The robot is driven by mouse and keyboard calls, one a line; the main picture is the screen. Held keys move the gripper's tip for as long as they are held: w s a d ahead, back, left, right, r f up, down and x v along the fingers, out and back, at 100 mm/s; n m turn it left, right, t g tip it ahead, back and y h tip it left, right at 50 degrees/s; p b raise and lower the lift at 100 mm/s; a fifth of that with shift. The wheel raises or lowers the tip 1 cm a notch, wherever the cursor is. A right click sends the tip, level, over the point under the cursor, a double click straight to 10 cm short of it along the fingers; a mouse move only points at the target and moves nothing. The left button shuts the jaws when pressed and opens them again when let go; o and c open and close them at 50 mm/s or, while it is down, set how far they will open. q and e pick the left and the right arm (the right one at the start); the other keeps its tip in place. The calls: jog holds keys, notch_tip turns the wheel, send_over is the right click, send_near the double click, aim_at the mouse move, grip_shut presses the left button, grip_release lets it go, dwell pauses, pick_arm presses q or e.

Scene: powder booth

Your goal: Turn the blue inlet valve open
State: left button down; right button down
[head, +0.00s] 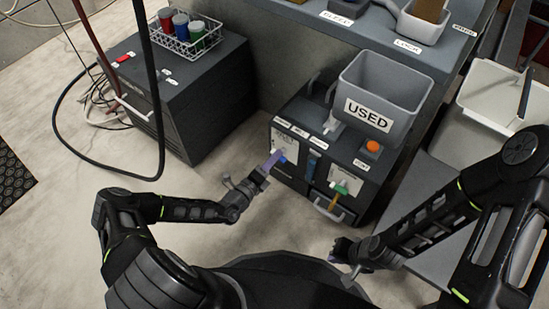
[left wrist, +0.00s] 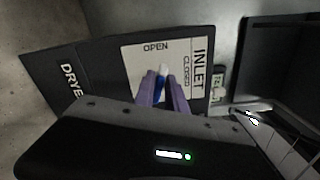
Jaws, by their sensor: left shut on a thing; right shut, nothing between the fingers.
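The blue inlet valve (left wrist: 161,84) is on a white plate (left wrist: 133,60) marked INLET, OPEN and CLOSED, on the front of a dark box. My left gripper (left wrist: 164,90) has its purple fingers shut on the valve's handle, one on each side. The handle's pale end points up in the left wrist view, towards the word OPEN. In the head view the blue valve (head: 282,159) shows just beyond my left gripper (head: 272,160). My right gripper (head: 333,257) is shut and empty, low in the head view and apart from the box.
A grey bin marked USED (head: 385,85) stands on the dark box (head: 330,150). An orange button (head: 373,146) and a green-handled valve (head: 340,188) are to the right. A dark cabinet (head: 180,95) carries a wire basket of jars (head: 190,40). A black hose (head: 158,100) hangs at left.

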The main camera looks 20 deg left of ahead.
pick_arm(q)
jog(key=shift+f+n+b, duration=0.15)
jog(key=shift+n+b, duration=0.15)
jog(key=shift+n, duration=1.7)
jog(key=c, duration=1.5)
grip_release()
jog(key=p+v, duration=0.2)
jog(key=v, duration=0.6)
